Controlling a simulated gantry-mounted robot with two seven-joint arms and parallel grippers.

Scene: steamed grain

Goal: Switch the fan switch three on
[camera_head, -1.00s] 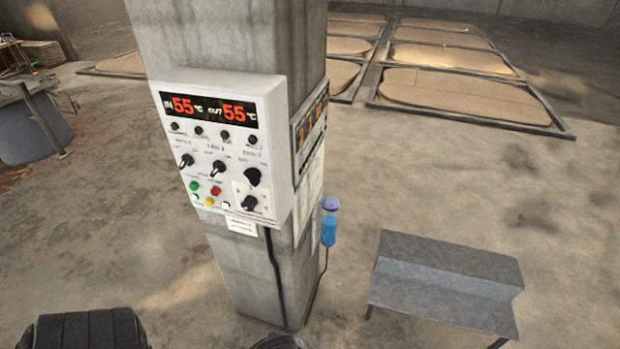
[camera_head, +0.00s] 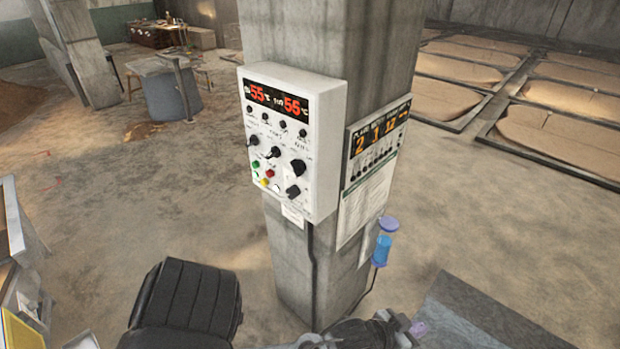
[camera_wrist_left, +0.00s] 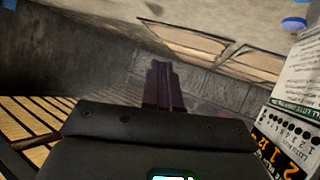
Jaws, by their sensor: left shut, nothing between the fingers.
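The white control box (camera_head: 292,140) is mounted on the concrete pillar, with red digits on top. Below them are small black knobs, larger black rotary knobs (camera_head: 274,152) and coloured buttons. The labels are too small to tell which is fan switch three. My left gripper (camera_head: 417,328) is low at the bottom of the head view, right of the pillar base and well below the box, touching no switch. In the left wrist view its purple-grey fingers (camera_wrist_left: 164,86) are together and empty. The box is not in that view. My right gripper is not in view.
A notice board (camera_head: 372,180) with orange digits hangs on the pillar's right face; its edge also shows in the left wrist view (camera_wrist_left: 285,140). A blue cylinder (camera_head: 381,250) hangs beside the pillar. A grey metal piece (camera_head: 465,315) stands at lower right. Grain beds (camera_head: 565,140) lie behind.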

